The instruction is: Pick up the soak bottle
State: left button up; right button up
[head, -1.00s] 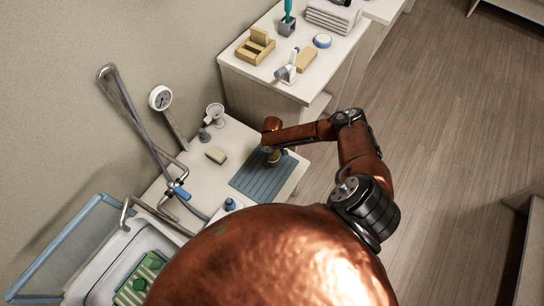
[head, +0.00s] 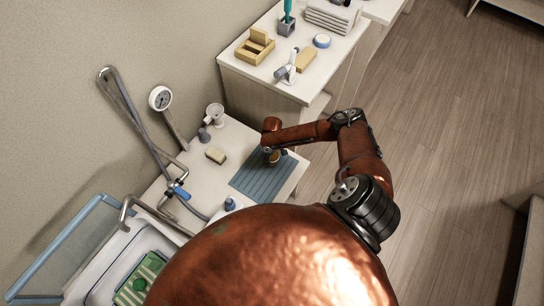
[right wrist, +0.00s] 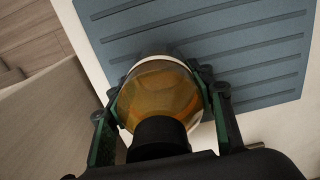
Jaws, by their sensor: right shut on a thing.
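The soak bottle (right wrist: 160,92) fills the middle of the right wrist view: a rounded clear bottle with amber liquid and a black cap facing the camera. My right gripper (right wrist: 160,100) is shut on it, one finger on each side. In the head view the bottle (head: 274,157) shows as a small amber shape below my right gripper (head: 271,149), over the blue ribbed mat (head: 258,180). I cannot tell whether its base touches the mat. My left gripper is not in view.
A sponge (head: 216,155), a white cup (head: 214,113) and a small grey bottle (head: 204,134) stand left of the mat. A blue-capped bottle (head: 230,204) is near its lower left. The sink (head: 105,282) with a green striped cloth lies lower left. A higher cabinet (head: 290,80) holds several items.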

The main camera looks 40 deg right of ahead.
jog(key=shift+d+r, duration=0.1)
jog(key=shift+r, duration=0.25)
notch_tip(320, 180, up, 2)
jog(key=shift+r+p, duration=0.1)
jog(key=shift+p, duration=0.25)
jog(key=s+a+r+p, duration=0.3)
jog(key=s+a+r, duration=0.3)
jog(key=s+r, duration=0.4)
jog(key=shift+s, duration=1.35)
jog(key=o, duration=0.7)
grip_shut()
